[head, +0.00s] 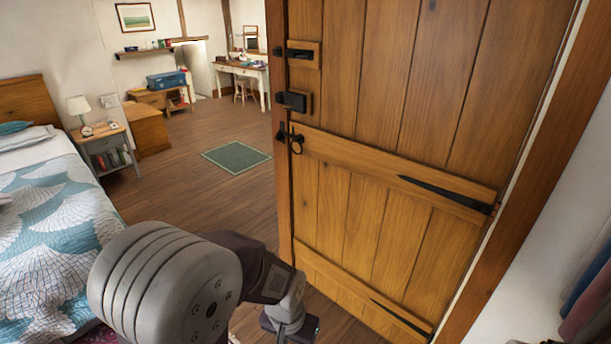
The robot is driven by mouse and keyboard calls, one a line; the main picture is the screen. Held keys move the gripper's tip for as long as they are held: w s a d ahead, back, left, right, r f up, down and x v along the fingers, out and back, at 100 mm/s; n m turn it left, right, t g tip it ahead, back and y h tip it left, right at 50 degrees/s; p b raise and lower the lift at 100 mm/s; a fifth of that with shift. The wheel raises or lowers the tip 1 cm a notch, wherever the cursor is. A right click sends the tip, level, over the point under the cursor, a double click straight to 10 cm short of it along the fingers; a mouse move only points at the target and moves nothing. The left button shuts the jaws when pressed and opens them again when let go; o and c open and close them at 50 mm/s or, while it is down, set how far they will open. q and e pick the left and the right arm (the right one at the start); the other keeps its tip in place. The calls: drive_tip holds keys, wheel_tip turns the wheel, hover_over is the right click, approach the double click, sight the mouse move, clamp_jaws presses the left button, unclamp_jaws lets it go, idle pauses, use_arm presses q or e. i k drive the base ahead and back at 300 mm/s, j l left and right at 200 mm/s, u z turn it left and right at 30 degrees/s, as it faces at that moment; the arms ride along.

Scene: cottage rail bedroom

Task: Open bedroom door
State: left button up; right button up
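The wooden plank door (385,90) fills the right half of the head view. Its black strap hinges (445,194) are on the right, beside the brown frame post (540,170). Its free left edge (281,180) stands clear, with the bedroom floor seen past it, so the door is swung away from its frame. Black latch fittings and a ring handle (297,143) sit near that edge. My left arm comes in from the bottom left; its gripper (290,326) is low, in front of the door's bottom left corner, well below the handle. I cannot see its fingers clearly or tell whether it touches the door. My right gripper is out of view.
A bed (45,220) stands at left, with a nightstand (107,150) behind it. A green rug (236,157) lies on open wooden floor left of the door. A desk (240,72) and a blue box (166,80) are at the back. A white wall is at right.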

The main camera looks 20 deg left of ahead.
sight(414, 120)
drive_tip(key=u, duration=0.4)
drive_tip(key=i+j+u, duration=0.25)
drive_tip(key=i, duration=0.25)
drive_tip(key=i+j+u, duration=0.25)
drive_tip(key=i, duration=0.2)
drive_tip(key=i+j+u, duration=0.2)
drive_tip(key=i, duration=0.35)
